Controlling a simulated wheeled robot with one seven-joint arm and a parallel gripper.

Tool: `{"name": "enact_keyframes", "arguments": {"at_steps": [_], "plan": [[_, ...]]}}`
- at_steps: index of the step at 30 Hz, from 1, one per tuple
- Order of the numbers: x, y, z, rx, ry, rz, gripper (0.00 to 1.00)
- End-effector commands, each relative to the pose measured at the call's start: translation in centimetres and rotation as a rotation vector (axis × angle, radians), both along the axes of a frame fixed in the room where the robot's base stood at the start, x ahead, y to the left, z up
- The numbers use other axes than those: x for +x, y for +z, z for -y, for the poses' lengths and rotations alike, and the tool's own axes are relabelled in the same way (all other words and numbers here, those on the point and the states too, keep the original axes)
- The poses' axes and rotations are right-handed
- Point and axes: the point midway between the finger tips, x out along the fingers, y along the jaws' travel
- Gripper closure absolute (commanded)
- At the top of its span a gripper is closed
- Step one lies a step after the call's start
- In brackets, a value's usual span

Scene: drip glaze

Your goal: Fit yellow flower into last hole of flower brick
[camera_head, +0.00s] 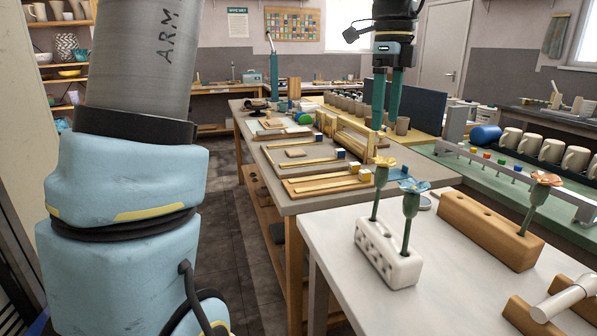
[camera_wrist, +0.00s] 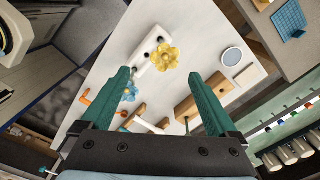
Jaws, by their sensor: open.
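The white flower brick (camera_head: 401,269) stands on the white table. It also shows in the wrist view (camera_wrist: 142,76). The yellow flower (camera_head: 383,161) stands upright, its green stem meeting the brick's top near the far end. In the wrist view the yellow flower (camera_wrist: 165,58) partly covers the brick. A blue flower (camera_head: 413,186) stands in the brick's nearer end and also shows in the wrist view (camera_wrist: 129,93). My gripper (camera_head: 385,127) is open and empty, pointing down, above the yellow flower in the head view. How deep the stems sit is hidden.
A wooden block (camera_head: 485,228) with holes stands to the right, with an orange flower (camera_head: 546,179) at its near end. A white cylinder on wooden supports (camera_head: 565,300) lies at the front right. A wooden bench (camera_head: 290,205) with trays is behind.

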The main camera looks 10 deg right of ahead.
Motion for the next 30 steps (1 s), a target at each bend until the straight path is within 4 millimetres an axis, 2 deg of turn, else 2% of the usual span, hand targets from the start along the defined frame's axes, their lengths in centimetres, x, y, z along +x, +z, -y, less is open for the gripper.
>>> {"name": "enact_keyframes", "arguments": {"at_steps": [2, 5, 8, 11, 12, 15, 18, 21, 24, 30], "plan": [[0.3, -0.5, -0.6, 0.002, 0.039, 0.001, 0.06], [1.3, -2.7, -2.9, 0.001, 0.21, 0.008, 0.06], [2.5, -6.6, -7.5, -0.007, 0.534, 0.019, 0.06], [2.9, -11.1, -13.6, -0.029, 0.948, 0.034, 0.06], [2.7, -12.8, -16.0, -0.04, 1.118, 0.038, 0.06], [1.3, -16.5, -21.7, -0.072, 1.516, 0.046, 0.06], [-0.8, -19.2, -25.9, -0.106, 1.843, 0.051, 0.06], [-2.6, -20.9, -28.6, -0.135, 2.074, 0.052, 0.06], [-3.7, -21.7, -29.9, -0.152, 2.2, 0.052, 0.06], [-4.0, -22.0, -30.3, -0.16, 2.245, 0.052, 0.06]]}}
